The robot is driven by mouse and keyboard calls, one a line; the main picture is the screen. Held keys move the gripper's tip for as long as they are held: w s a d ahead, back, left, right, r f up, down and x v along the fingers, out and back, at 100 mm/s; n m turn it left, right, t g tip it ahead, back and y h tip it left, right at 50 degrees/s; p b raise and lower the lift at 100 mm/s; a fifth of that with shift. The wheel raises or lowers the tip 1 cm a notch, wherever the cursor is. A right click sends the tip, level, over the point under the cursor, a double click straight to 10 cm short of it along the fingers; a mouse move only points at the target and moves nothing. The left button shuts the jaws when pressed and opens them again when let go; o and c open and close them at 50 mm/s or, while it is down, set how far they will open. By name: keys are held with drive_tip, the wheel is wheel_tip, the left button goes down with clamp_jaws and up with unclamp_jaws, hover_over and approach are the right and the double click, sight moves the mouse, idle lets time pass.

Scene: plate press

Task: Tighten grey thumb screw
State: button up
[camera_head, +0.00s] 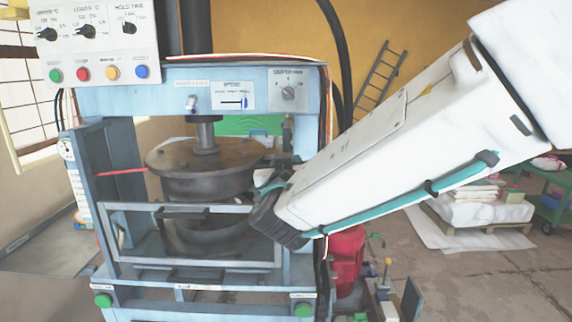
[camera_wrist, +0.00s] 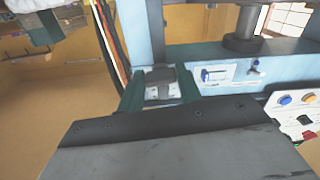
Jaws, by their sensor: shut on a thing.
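My gripper (camera_wrist: 161,70) shows in the wrist view with one green finger on each side of a dark grey knob-like piece, which I take to be the grey thumb screw (camera_wrist: 160,77). The fingers are shut on it, beside the press's blue frame. In the head view my gripper (camera_head: 274,175) is at the right side of the press, next to the round dark upper plate (camera_head: 205,160). There my wrist and arm hide most of the fingers, and the screw cannot be made out clearly. How tight the screw is cannot be told.
The blue press frame (camera_head: 150,100) has a control panel (camera_head: 95,40) at upper left and a guard frame (camera_head: 190,268) in front. A red motor-like unit (camera_head: 347,262) stands below my wrist. Dark hoses run behind the press.

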drive_tip(key=shift+f+m, duration=0.1)
drive_tip(key=shift+m, duration=0.6)
drive_tip(key=o, duration=1)
drive_tip(key=shift+s, duration=0.1)
drive_tip(key=s, duration=0.7)
drive_tip(key=shift+s+a, duration=0.2)
drive_tip(key=shift+s, duration=0.15)
